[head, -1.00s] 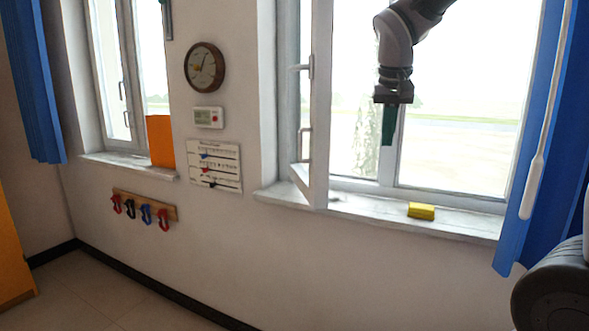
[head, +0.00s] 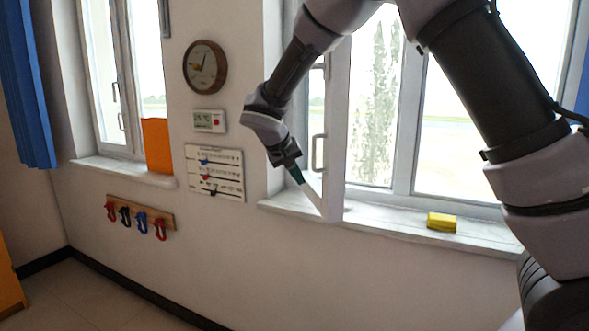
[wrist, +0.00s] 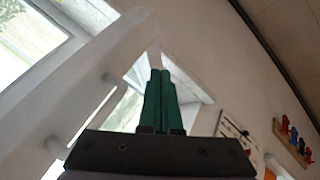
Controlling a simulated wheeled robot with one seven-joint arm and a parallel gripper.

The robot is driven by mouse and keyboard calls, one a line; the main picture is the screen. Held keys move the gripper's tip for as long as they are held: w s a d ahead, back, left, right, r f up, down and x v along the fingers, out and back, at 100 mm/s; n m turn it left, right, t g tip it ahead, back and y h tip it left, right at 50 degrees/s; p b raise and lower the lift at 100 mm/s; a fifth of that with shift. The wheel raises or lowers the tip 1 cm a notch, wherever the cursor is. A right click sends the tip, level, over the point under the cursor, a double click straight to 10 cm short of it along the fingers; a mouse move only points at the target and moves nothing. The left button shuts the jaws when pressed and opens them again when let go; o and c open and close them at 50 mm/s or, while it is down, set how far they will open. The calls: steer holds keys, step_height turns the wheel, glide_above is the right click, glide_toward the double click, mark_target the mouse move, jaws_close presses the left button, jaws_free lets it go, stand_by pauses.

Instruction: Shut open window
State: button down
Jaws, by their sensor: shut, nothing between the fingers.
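The open window sash (head: 335,135) stands swung out into the room from the right-hand window, its edge toward me. Its pale handle (head: 318,152) is on the side facing left. My gripper (head: 299,178) is just left of the sash, near its lower part, fingers pointing down. In the wrist view my green fingers (wrist: 160,98) are together with nothing between them. The sash (wrist: 85,75) runs diagonally at their left there, with handle bars on it. I cannot tell whether the fingers touch the sash.
A yellow block (head: 441,222) lies on the right window's sill (head: 385,220). The left window (head: 120,80) has an orange panel (head: 157,146) at its sill.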

steer(key=w+d+f, duration=0.3)
steer(key=d, duration=0.2)
steer(key=shift+w, duration=0.15)
